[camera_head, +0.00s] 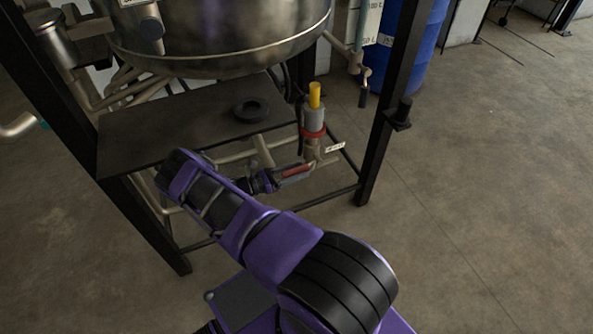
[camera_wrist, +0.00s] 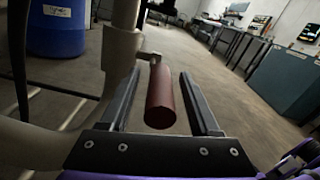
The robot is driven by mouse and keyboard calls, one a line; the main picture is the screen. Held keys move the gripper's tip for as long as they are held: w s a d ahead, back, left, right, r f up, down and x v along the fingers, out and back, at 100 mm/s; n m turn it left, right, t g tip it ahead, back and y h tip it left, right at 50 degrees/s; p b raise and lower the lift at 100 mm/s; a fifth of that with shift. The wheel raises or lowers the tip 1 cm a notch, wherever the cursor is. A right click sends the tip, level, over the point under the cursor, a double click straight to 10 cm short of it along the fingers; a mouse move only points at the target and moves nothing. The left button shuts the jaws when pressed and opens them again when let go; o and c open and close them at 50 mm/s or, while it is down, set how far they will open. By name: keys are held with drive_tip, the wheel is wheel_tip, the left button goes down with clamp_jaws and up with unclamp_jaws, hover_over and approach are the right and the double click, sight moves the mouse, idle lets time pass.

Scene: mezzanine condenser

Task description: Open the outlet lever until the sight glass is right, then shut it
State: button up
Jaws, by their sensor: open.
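The outlet lever shows as a dark red handle (camera_wrist: 160,98) in the wrist view, on a short metal stem from the pipe at the left. In the head view the lever (camera_head: 298,170) lies low under the vessel, beside the pipework. My gripper (camera_wrist: 159,74) is open, one finger on each side of the lever, with gaps visible. In the head view my gripper (camera_head: 292,175) reaches the lever from the left. A pale greenish tube beside a white scale (camera_head: 373,22), probably the sight glass, is cut by the top edge; its level is unreadable.
A steel vessel (camera_head: 220,45) hangs above a dark shelf (camera_head: 170,135). A yellow-topped fitting with a red band (camera_head: 313,122) stands just above the lever. A black frame post (camera_head: 385,110) stands at the right.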

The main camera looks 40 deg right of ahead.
clamp_jaws()
idle(1.4)
